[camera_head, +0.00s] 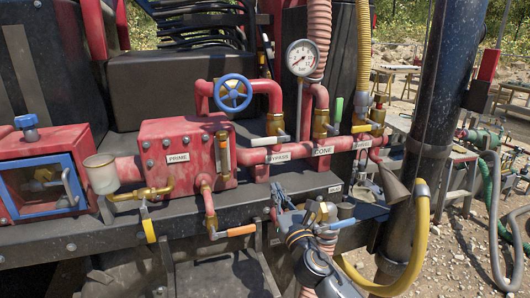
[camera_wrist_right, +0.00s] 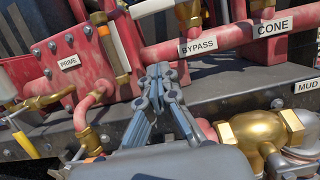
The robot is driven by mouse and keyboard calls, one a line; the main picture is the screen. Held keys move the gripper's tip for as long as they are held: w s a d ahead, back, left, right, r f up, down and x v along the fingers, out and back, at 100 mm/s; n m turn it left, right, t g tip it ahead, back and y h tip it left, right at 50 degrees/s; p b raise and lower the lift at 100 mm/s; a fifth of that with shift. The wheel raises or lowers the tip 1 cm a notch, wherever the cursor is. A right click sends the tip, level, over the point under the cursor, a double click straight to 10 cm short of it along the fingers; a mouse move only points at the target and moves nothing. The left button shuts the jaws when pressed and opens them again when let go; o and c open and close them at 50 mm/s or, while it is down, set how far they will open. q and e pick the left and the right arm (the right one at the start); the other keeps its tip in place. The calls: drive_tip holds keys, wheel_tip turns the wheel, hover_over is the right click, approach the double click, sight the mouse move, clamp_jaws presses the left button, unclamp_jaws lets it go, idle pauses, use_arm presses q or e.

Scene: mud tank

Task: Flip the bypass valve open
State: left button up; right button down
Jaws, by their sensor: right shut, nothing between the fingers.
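The BYPASS label (camera_head: 278,157) is on the red pipe. Above it stands a brass valve (camera_head: 274,125) with a pale lever (camera_head: 268,141) lying roughly level across the pipe. In the right wrist view the brass valve (camera_wrist_right: 188,12) and its pale lever (camera_wrist_right: 153,7) show at the top edge, partly cut off. My right gripper (camera_head: 279,190) is shut and empty, in front of and below the BYPASS label, apart from the lever in the picture. Its closed fingertips (camera_wrist_right: 160,70) show in the wrist view, below and left of the label. My left gripper is not in view.
The CONE valve (camera_head: 321,122) stands to the right with a green lever (camera_head: 339,108). A pressure gauge (camera_head: 302,57) and blue handwheel (camera_head: 233,93) are above. An orange-handled lever (camera_head: 241,230) juts out below the PRIME box (camera_head: 185,150). A yellow hose (camera_head: 415,245) hangs at right.

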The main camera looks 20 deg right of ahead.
sight(271, 141)
use_arm(q)
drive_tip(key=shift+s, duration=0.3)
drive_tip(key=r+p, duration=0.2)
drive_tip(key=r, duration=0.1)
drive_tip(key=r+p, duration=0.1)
drive_tip(key=p, duration=0.1)
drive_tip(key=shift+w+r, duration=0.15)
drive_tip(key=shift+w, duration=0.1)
use_arm(e)
drive_tip(key=w+r, duration=0.6)
drive_tip(key=w, duration=0.3)
drive_tip(key=shift+w+a+r, duration=0.15)
drive_tip(key=shift+w, duration=0.15)
drive_tip(key=shift+w, duration=0.1)
